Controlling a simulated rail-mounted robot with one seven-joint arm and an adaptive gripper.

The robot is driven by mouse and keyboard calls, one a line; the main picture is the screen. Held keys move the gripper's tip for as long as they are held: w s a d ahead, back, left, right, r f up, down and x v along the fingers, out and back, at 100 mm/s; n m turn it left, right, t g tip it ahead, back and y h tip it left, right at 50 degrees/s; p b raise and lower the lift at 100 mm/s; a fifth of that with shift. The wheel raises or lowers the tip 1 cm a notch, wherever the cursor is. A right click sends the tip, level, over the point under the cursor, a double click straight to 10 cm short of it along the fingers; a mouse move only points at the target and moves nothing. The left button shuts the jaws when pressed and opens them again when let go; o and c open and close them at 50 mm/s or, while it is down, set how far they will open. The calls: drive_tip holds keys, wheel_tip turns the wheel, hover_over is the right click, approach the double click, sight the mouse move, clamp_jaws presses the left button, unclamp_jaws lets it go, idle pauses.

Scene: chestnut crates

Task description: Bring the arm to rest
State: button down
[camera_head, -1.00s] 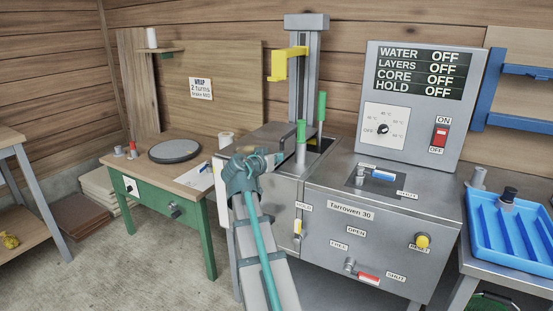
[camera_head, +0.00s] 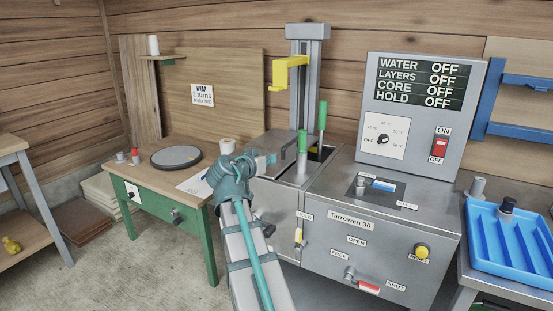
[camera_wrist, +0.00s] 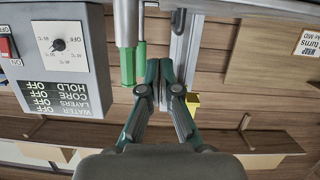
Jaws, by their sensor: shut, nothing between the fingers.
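My arm reaches up from the bottom centre in the head view, its teal-jointed wrist (camera_head: 232,178) in front of the left end of the grey machine. My gripper (camera_wrist: 163,104) shows clearly in the wrist view, its two fingers together and nothing between them. In the head view the fingers are hard to make out. The wrist view is upside down. In that picture a green handle (camera_wrist: 128,66) lies just left of the fingers and a yellow bracket (camera_wrist: 193,101) lies to the right. I cannot tell how far away they are.
The grey machine (camera_head: 345,230) carries a column with a yellow hook (camera_head: 291,72) and two upright green handles (camera_head: 322,116). Its panel (camera_head: 415,150) reads OFF on every line. A green-framed table (camera_head: 165,195) stands left, a blue tray (camera_head: 510,245) right. Floor shows at left.

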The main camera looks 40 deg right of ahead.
drive_tip(key=v, duration=0.4)
drive_tip(key=shift+a, duration=0.1)
